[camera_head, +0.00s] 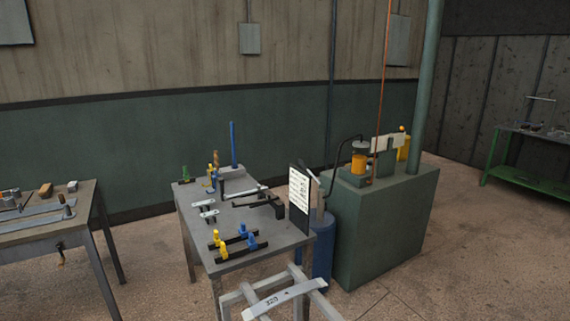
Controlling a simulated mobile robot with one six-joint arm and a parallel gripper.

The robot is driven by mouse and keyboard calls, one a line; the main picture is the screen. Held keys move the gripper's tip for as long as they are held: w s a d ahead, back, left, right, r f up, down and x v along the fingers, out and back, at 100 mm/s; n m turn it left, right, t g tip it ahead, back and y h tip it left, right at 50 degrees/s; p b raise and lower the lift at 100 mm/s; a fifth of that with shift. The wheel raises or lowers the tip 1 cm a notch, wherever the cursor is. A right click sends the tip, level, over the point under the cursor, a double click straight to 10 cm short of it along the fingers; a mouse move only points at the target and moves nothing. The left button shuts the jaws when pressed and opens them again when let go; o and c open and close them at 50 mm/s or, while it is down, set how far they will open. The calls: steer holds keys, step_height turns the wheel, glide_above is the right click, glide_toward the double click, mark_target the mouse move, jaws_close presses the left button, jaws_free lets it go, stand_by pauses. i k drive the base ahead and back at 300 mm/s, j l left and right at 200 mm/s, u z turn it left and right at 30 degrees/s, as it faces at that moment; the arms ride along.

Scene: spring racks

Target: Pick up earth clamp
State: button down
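I cannot tell for certain which thing is the earth clamp. A small dark item with an orange-brown tip (60,255) hangs at the front edge of the left table; it looks somewhat like a clamp but is too small to be sure. On the middle table, a dark clamp-like tool with a long bar (262,204) lies near the right edge. Two small pale metal pieces (207,210) lie left of it. My gripper does not show in this view.
The middle table (237,258) also carries yellow and blue fixtures (237,243) and a white sign board (299,190). A pale frame labelled 320 (283,299) stands in front. A green cabinet (385,230) and blue cylinder (319,245) stand right. Floor between the tables is clear.

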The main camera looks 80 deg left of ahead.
mark_target(186, 176)
steer(key=k+j+u, duration=0.1)
steer(key=j+u, duration=1.3)
steer(key=i+j+u, duration=0.1)
steer(key=j+u, duration=0.25)
steer(key=u, duration=0.15)
steer(key=i+j+u, duration=0.15)
steer(key=j+u, duration=0.3)
steer(key=i+j+u, duration=0.2)
steer(key=u, duration=0.3)
steer(key=i+j+u, duration=0.2)
steer(key=u, duration=0.25)
steer(key=i+z, duration=0.1)
steer(key=z, duration=4.6)
